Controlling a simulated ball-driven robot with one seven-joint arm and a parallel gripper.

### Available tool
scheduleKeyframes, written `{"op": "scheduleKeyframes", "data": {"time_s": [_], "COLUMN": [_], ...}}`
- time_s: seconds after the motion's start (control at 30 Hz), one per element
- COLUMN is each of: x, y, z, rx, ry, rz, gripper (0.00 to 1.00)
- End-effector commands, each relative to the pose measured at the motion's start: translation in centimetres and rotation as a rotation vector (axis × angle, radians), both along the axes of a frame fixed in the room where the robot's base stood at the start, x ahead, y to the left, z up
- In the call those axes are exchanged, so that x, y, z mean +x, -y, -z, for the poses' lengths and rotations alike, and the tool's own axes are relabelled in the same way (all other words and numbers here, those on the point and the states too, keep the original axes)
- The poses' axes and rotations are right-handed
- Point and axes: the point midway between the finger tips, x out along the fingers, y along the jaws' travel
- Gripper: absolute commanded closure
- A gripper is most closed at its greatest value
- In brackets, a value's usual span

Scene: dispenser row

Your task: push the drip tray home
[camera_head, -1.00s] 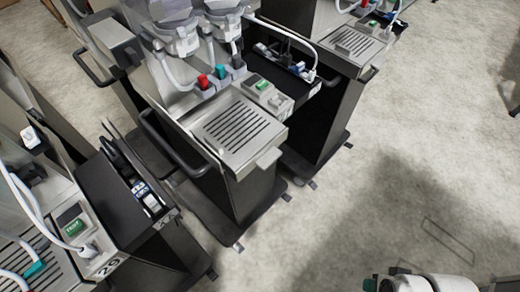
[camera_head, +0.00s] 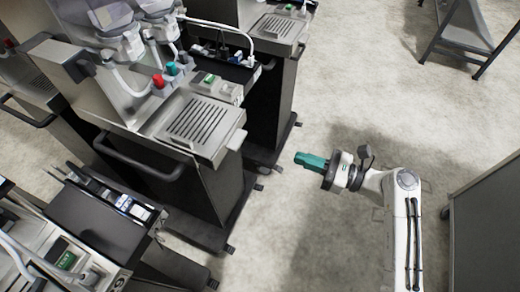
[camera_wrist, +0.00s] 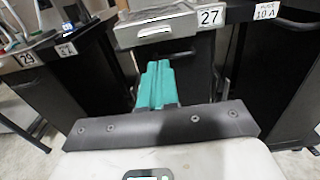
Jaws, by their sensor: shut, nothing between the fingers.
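The drip tray (camera_head: 197,122) is a pale grey metal tray with dark slots on top of the middle dispenser unit (camera_head: 190,185). Its front tab (camera_head: 237,139) faces right in the head view. In the wrist view the tray's front (camera_wrist: 155,30) is ahead, beside the label 27 (camera_wrist: 210,17), and appears to stand out from the unit. My gripper (camera_head: 308,161) has teal fingers, shut and empty, pointing left towards the unit. It is apart from the tray, with a gap of floor between. In the wrist view the fingertips (camera_wrist: 157,66) lie below the tray's front.
Neighbouring dispenser units stand at the back (camera_head: 280,25) and at lower left (camera_head: 105,215). A black side handle (camera_head: 138,160) sticks out from the middle unit. A grey cabinet (camera_head: 490,225) stands at right and a metal-legged stand (camera_head: 465,30) at upper right. Floor between is clear.

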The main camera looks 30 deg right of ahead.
Motion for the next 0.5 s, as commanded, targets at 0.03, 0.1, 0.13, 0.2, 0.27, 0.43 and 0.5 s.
{"op": "scheduleKeyframes", "data": {"time_s": [0.03,0.1,0.13,0.2,0.27,0.43,0.5], "x": [0.3,0.9,1.3,2.3,3.2,6.0,7.0], "y": [-0.3,-0.7,-1.0,-1.7,-2.5,-4.5,-5.3], "z": [-0.1,-0.2,-0.2,-0.2,-0.2,-0.2,-0.2], "rx": [0.004,0.003,0.003,0.002,0.002,-0.001,0.000], "ry": [0.001,0.001,0.001,0.001,0.001,0.001,0.000], "rz": [-0.002,-0.003,-0.004,-0.004,-0.006,-0.007,-0.007], "gripper": [1.00,1.00,1.00,1.00,1.00,1.00,1.00]}}
